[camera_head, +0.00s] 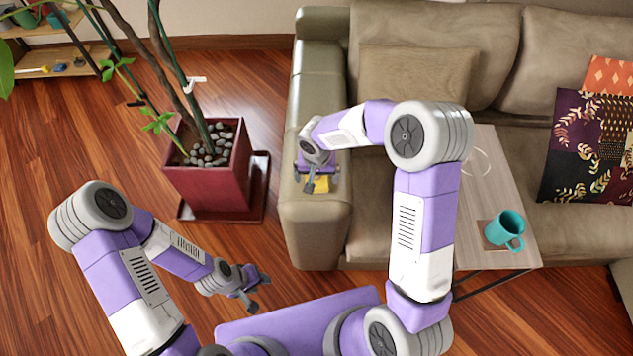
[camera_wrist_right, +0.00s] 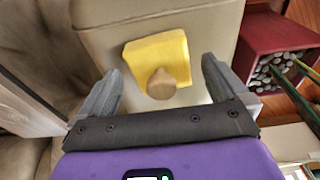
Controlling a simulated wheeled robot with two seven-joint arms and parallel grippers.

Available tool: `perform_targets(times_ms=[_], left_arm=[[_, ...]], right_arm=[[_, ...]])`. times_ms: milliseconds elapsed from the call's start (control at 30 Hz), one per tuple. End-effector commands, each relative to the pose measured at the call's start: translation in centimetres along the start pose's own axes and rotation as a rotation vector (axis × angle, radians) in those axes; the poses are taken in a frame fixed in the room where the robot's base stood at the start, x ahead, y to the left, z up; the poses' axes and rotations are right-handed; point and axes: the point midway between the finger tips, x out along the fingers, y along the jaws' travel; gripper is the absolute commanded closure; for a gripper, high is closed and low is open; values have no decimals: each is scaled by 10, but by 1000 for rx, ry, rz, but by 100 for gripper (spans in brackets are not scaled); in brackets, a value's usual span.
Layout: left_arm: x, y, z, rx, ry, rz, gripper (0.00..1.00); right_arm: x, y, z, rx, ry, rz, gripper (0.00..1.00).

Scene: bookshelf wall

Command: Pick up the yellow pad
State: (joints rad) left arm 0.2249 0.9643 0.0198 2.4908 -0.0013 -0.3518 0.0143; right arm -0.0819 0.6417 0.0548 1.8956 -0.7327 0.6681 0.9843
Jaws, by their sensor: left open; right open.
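The yellow pad (camera_wrist_right: 158,54) lies on the sofa's armrest, with a rounded tan knob (camera_wrist_right: 161,84) on it. In the head view only part of the yellow pad (camera_head: 321,184) shows, under and beside my right gripper (camera_head: 316,186). In the right wrist view, my right gripper (camera_wrist_right: 160,88) is open, with one finger on each side of the pad's near part. The pad looks clear of both fingers; I cannot tell the height between them. My left gripper (camera_head: 260,293) is open and empty, low over the floor at the left, far from the pad.
The beige sofa (camera_head: 315,225) stands behind the right arm. A red planter (camera_head: 210,185) with stones and a plant is left of the armrest. A side table (camera_head: 497,165) carries a teal mug (camera_head: 505,229). Wooden floor (camera_head: 90,150) is open at the left.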

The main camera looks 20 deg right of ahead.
Motion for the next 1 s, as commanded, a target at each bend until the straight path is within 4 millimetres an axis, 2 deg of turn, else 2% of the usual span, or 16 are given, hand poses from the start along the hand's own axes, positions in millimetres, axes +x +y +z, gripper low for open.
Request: perform_targets(times_ms=[33, 100, 300, 367, 667, 1000], left_arm=[[4, -2, 0, 0, 0, 0, 57], [5, -2, 0, 0, 0, 0, 57], [4, -2, 0, 0, 0, 0, 57], [4, -2, 0, 0, 0, 0, 57], [4, -2, 0, 0, 0, 0, 57], [3, -1, 0, 0, 0, 0, 57]], right_arm=[[10, -1, 1, -1, -1, -1, 0], [14, -1, 0, -2, 0, -1, 0], [14, -1, 0, -2, 1, -2, 0], [14, -1, 0, -2, 1, -2, 8], [14, -1, 0, -1, 0, -2, 54], [11, -1, 0, -1, 0, -1, 56]])
